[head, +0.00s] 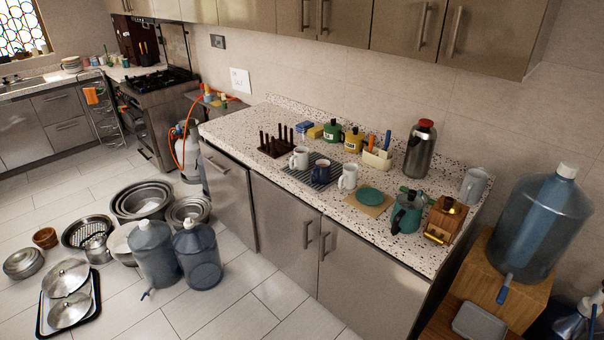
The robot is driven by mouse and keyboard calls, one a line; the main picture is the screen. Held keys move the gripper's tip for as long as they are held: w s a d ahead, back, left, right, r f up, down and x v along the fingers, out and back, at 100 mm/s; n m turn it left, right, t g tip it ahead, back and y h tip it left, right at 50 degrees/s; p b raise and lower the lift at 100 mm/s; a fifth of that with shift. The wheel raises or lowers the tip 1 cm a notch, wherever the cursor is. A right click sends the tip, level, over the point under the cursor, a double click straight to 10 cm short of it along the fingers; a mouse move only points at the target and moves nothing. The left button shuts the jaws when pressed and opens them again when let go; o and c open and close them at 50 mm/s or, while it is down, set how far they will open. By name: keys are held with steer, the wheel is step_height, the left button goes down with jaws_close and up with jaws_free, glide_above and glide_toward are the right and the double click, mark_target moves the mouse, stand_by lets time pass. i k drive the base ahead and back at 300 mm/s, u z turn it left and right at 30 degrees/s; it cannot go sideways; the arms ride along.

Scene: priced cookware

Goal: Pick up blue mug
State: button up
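The blue mug (320,174) is dark navy. It stands upright on a dark striped mat (299,178) on the speckled counter, and something brownish shows at its open top. A white mug (299,158) stands just left of it and behind, and another white mug (347,177) stands close on its right. My gripper is not in view.
A dark rack with upright pegs (269,149) stands left of the mugs. Green and yellow canisters (332,132), a utensil caddy (377,158) and a steel flask (420,148) stand behind. A teal kettle (406,214) is at right. Pots and water jugs (198,256) crowd the floor.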

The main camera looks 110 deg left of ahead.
mark_target(322, 171)
steer(key=u, duration=0.4)
steer(key=k, duration=0.2)
steer(key=u, duration=2.55)
steer(key=k, duration=0.65)
steer(key=z, duration=0.15)
steer(key=i, duration=0.65)
steer(key=z, duration=0.1)
